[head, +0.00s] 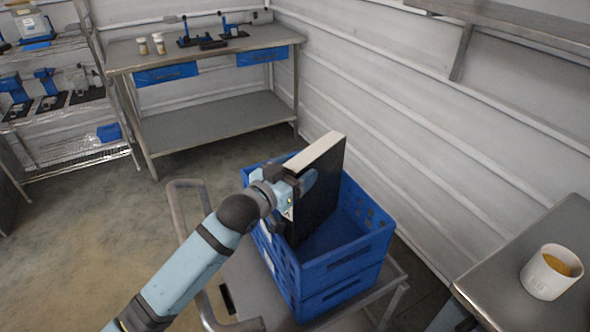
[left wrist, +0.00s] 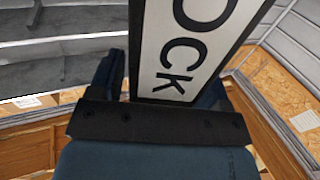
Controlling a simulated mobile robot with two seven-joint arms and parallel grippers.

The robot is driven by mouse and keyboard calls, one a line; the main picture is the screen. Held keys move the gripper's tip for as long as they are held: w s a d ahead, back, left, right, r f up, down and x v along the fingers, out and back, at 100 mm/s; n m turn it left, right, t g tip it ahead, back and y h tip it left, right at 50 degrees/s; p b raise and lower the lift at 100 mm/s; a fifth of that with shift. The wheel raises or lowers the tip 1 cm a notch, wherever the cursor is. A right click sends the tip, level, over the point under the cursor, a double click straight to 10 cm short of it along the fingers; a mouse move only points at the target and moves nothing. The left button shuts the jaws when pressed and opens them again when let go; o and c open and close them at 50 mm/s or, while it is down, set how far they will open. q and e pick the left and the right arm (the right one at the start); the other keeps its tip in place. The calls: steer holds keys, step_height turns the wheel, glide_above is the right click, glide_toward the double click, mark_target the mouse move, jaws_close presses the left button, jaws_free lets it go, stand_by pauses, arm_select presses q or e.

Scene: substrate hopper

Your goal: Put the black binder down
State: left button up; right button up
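The black binder (head: 318,196) stands upright, slightly tilted, with its lower part inside the blue crate (head: 345,262). Its white top edge sticks up above the crate rim. In the left wrist view its white label with black letters "OCK" (left wrist: 188,45) lies between the fingers. My left gripper (head: 298,187) is shut on the binder near its upper part, at the crate's left side. Whether the binder's bottom touches the crate floor is hidden. My right gripper is not in view.
The crate is on a metal cart with a tube handle (head: 185,183). A steel table with a white mug (head: 552,271) is at the lower right. A workbench (head: 205,52) with blue drawers stands at the back. Ribbed wall is close on the right.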

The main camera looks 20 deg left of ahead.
arm_select(q)
steer(key=shift+f, duration=0.45)
steer(key=shift+r, duration=0.15)
steer(key=shift+r, duration=0.35)
steer(key=v, duration=1.2)
steer(key=shift+r, duration=0.4)
steer(key=shift+w, duration=0.1)
